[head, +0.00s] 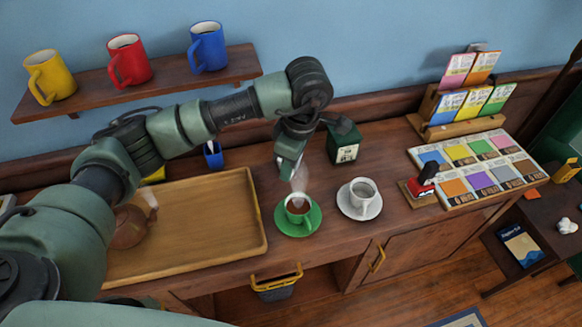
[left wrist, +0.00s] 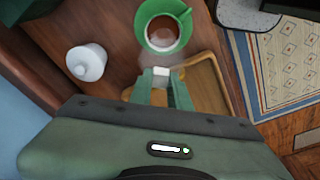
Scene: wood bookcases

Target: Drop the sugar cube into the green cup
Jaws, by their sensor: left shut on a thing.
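The green cup (head: 298,205) holds a brown steaming drink and stands on a green saucer (head: 285,225) on the wooden counter. It also shows at the top of the left wrist view (left wrist: 163,30). My left gripper (head: 291,168) is above and slightly behind the cup, pointing down. In the left wrist view its fingertips (left wrist: 162,76) are shut on a small white sugar cube (left wrist: 162,71), close to the cup's rim in the picture. The cube is hard to make out in the head view. My right gripper is not in view.
A white cup on a saucer (head: 359,199) stands to the right. A wooden tray (head: 257,215) with a brown teapot (head: 130,226) lies left. A green tin (head: 344,144) stands behind. Colored mugs line the shelf (head: 180,79).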

